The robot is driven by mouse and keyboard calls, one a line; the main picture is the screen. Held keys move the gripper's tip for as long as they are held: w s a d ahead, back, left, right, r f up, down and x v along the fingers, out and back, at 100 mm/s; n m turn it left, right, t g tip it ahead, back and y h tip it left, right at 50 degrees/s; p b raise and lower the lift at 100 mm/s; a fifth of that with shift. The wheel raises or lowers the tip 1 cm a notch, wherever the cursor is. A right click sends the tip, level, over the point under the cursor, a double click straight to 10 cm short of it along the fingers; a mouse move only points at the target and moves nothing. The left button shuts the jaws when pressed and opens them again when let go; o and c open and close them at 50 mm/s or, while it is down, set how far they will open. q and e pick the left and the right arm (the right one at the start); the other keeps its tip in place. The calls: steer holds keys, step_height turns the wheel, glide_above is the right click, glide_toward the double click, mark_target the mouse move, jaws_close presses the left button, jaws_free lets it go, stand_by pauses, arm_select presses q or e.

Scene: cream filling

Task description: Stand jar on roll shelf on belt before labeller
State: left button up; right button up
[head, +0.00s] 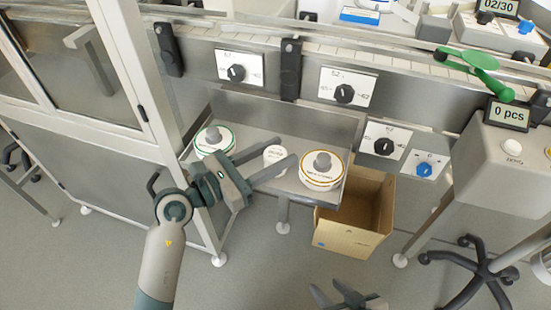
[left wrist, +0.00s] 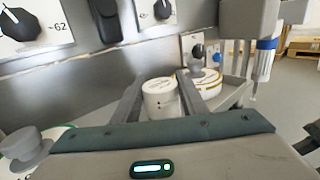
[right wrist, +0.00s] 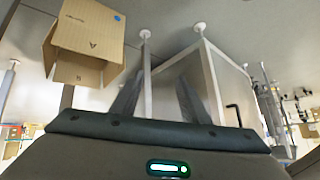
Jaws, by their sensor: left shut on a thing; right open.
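A small white jar (head: 275,154) with dark print stands upright on the grey metal roll shelf (head: 250,112). My left gripper (head: 274,166) is shut on the jar, one finger on each side; the left wrist view shows the jar (left wrist: 160,97) between the fingers. A roll with a green rim (head: 228,146) is left of the jar and one with an orange rim (head: 322,181) is right of it, both on the shelf. The belt (head: 330,49) of pale slats runs along the machine above and behind the shelf. My right gripper (head: 332,292) is open and empty, low at the front.
An open cardboard box (head: 350,238) stands on the floor right of the shelf. Knob panels (head: 346,87) line the machine front. A framed glass enclosure (head: 75,75) is at the left.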

mark_target(280, 154)
arm_select(q)
steer(key=shift+r, duration=0.1)
steer(key=shift+r, duration=0.6)
steer(key=r+p, duration=0.1)
steer(key=d+r, duration=0.1)
steer(key=r, duration=0.1)
steer(key=shift+s+r+p, duration=0.15)
steer(key=shift+r+p, duration=0.1)
steer(key=shift+p, duration=0.1)
steer(key=s+d+r+p, duration=0.2)
steer(key=d+r, duration=0.4)
steer(key=d, duration=0.4)
steer(key=shift+s+d, duration=0.2)
steer(key=shift+s, duration=0.1)
arm_select(e)
steer(key=s+d+g, duration=0.1)
steer(key=d+f+g+h, duration=0.1)
steer(key=d, duration=0.1)
steer(key=s+d+h, duration=0.1)
steer(key=shift+s+d+f+g, duration=0.15)
steer(key=shift+s+d+g, duration=0.15)
steer(key=shift+s+g, duration=0.1)
steer(key=shift+d, duration=0.1)
